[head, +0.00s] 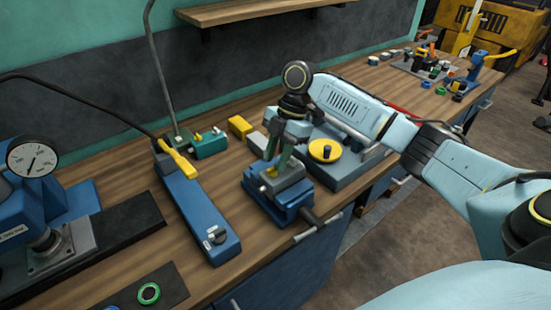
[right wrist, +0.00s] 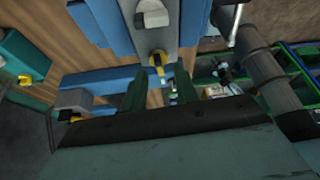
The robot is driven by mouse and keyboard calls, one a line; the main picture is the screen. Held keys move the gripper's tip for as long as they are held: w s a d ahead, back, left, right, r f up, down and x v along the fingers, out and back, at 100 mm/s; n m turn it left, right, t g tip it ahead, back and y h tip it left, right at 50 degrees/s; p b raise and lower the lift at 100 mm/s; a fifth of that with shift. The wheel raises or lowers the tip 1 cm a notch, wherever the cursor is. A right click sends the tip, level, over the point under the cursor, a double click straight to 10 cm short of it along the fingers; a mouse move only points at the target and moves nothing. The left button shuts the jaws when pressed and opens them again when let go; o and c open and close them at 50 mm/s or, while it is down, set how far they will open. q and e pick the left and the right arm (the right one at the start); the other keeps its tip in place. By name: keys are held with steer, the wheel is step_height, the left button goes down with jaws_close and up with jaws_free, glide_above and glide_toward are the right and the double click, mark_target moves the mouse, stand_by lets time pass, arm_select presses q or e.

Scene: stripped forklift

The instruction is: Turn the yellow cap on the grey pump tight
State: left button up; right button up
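The grey pump (head: 283,178) is a small grey block clamped in a blue vise (head: 278,202) near the bench's front edge. Its small yellow cap (head: 271,172) is partly hidden behind my gripper. In the right wrist view the yellow cap (right wrist: 157,60) sits on the grey body (right wrist: 160,38), just beyond the fingertips. My right gripper (head: 276,160) is above the pump, pointing down. Its two green fingers (right wrist: 162,75) are apart with nothing between them, and I cannot tell whether either touches the cap. My left gripper is not in view.
A grey box with a round yellow knob (head: 326,150) stands right of the vise, close to my right arm. A long blue unit (head: 198,212) lies left of it. The vise handle (head: 318,226) sticks out past the bench edge. Bare wood lies between unit and vise.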

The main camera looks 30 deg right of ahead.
steer(key=shift+a+f, duration=0.15)
steer(key=shift+f, duration=0.25)
steer(key=shift+a+f, duration=0.1)
steer(key=shift+f, duration=0.2)
steer(key=shift+c, duration=0.8)
jaws_close()
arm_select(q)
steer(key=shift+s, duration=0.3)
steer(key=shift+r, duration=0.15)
arm_select(e)
steer(key=shift+r, duration=0.1)
